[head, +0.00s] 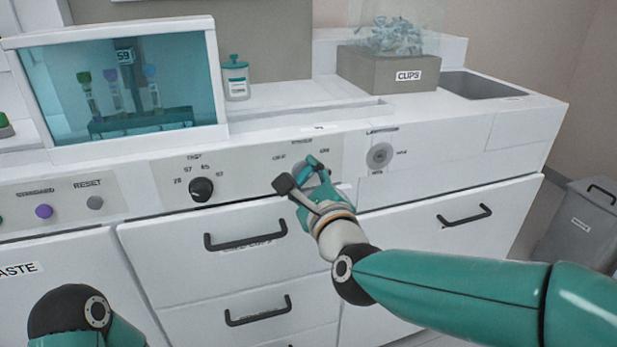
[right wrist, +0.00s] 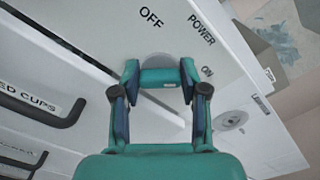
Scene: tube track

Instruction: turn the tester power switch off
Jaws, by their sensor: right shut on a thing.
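The power switch sits on the white front panel between the labels OFF and ON, under the word POWER. In the right wrist view its teal handle (right wrist: 160,77) lies between my two fingertips, with its pale round base partly showing behind. My right gripper (head: 303,176) is at the switch and shut on this handle; the right wrist view shows the gripper (right wrist: 159,88) with a finger at each end of the handle. The fingers hide much of the switch in the head view, and I cannot tell which label it points to. My left gripper is out of view.
A black knob (head: 201,189) is left of the switch, and a round grey fitting (head: 379,156) is right of it. Drawer handles (head: 246,235) stick out below.

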